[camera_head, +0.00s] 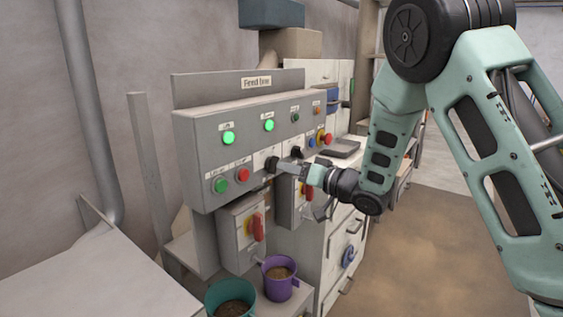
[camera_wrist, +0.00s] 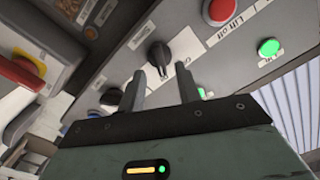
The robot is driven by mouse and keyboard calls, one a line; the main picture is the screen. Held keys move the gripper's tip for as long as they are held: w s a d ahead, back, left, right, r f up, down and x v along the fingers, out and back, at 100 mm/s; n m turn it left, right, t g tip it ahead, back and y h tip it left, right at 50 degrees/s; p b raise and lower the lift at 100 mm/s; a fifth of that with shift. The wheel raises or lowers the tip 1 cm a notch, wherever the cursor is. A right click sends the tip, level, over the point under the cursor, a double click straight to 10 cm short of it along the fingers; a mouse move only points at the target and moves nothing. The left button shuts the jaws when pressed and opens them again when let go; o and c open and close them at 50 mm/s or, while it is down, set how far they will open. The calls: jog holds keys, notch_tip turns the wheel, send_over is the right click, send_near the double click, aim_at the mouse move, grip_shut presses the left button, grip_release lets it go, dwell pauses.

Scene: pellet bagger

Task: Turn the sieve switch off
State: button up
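The grey control panel (camera_head: 200,150) stands left of centre in the head view, with a row of buttons and switches along its lower half. A black rotary switch (camera_head: 270,163) sits right of the red button; in the wrist view a black rotary switch (camera_wrist: 158,57) lies just beyond my fingertips, its handle tilted. I cannot read its label well enough to confirm it is the sieve switch. My gripper (camera_head: 281,165) is close to the panel front beside this switch. In the wrist view my gripper (camera_wrist: 164,76) has its fingers apart, with nothing visibly held.
A second black switch (camera_head: 295,152) and a red mushroom button (camera_head: 327,138) are to the right. The green button (camera_head: 220,184) and red button (camera_head: 243,175) are left.

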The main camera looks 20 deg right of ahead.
aim_at(273, 165)
jog(key=x, duration=0.3)
jog(key=shift+w+p, duration=0.15)
jog(key=shift+p, duration=0.15)
grip_shut()
